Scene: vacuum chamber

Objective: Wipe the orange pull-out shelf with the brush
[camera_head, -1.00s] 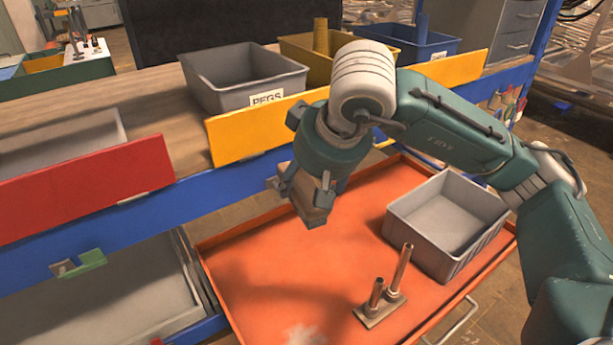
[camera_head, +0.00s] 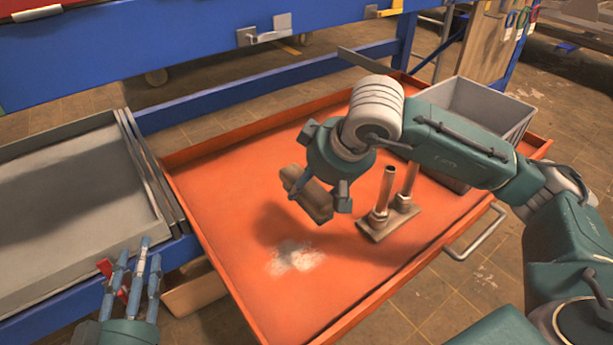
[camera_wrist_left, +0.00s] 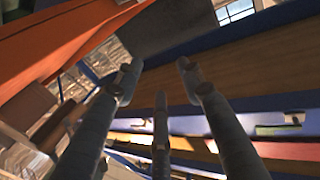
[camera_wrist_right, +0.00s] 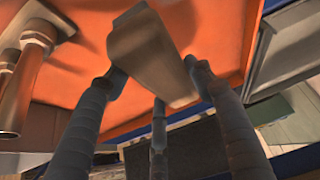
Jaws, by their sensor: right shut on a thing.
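The orange pull-out shelf (camera_head: 250,188) is drawn out in the middle of the head view. A pale whitish patch (camera_head: 295,257) lies on its surface near the front. My right gripper (camera_head: 318,203) is shut on the brush (camera_head: 308,192), a brown block, and holds it over the shelf behind the patch. The brush (camera_wrist_right: 150,58) also shows between the fingers in the right wrist view; whether it touches the shelf is unclear. My left gripper (camera_head: 135,272) is at the lower left, fingers spread and empty, left of the shelf's edge.
A metal piece with two upright posts (camera_head: 390,215) stands on the shelf just right of the brush. A grey bin (camera_head: 480,105) stands at the shelf's back right. A grey tray (camera_head: 70,205) lies left of the shelf. The shelf's left half is clear.

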